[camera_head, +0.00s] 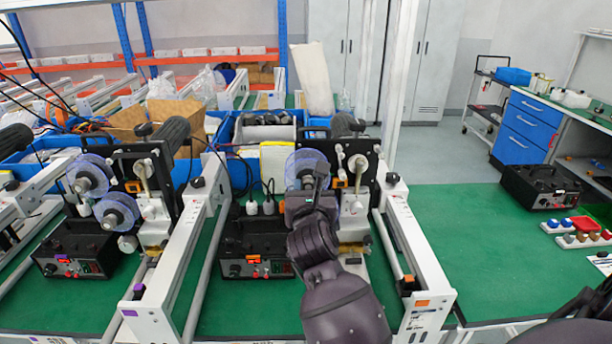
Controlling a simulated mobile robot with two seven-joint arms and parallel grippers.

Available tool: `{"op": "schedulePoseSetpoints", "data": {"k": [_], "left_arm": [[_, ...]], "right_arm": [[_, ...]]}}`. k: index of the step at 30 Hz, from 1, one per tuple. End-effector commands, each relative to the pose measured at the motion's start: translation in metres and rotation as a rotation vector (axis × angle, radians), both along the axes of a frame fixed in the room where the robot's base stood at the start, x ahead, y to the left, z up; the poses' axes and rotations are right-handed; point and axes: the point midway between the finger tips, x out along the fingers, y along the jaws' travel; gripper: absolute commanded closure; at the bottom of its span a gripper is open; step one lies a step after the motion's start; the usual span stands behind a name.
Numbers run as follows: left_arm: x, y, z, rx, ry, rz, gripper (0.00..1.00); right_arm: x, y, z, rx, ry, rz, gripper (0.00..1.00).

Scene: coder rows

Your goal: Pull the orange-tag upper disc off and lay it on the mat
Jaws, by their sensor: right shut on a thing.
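The orange-tag unit stands at the centre, its orange tag (422,303) on the front end of its right rail. Its upper disc (304,160) is a translucent blue ring at the left of the black upright plate. My right gripper (308,184) is shut on this disc at its lower part. The gripper hides the disc's hub, so I cannot tell whether it still sits on its spindle. A lower blue disc shows only as an edge behind my right arm. The green mat (470,235) covers the bench, with bare room at the right. My left gripper is not in view.
A purple-tag unit at the left holds an upper disc (88,175) and a lower disc (117,212). A black box (540,187) and small coloured parts (583,228) stand at the right. White rails (415,250) flank the centre unit.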

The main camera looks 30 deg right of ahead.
Motion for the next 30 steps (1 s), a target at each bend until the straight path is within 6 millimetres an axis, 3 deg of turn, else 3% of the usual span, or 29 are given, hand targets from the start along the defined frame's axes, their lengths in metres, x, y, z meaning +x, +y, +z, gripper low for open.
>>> {"op": "schedulePoseSetpoints", "data": {"k": [30], "left_arm": [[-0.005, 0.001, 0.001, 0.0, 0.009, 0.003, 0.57]], "right_arm": [[-0.025, 0.015, 0.001, -0.001, -0.001, 0.0, 0.93]]}}
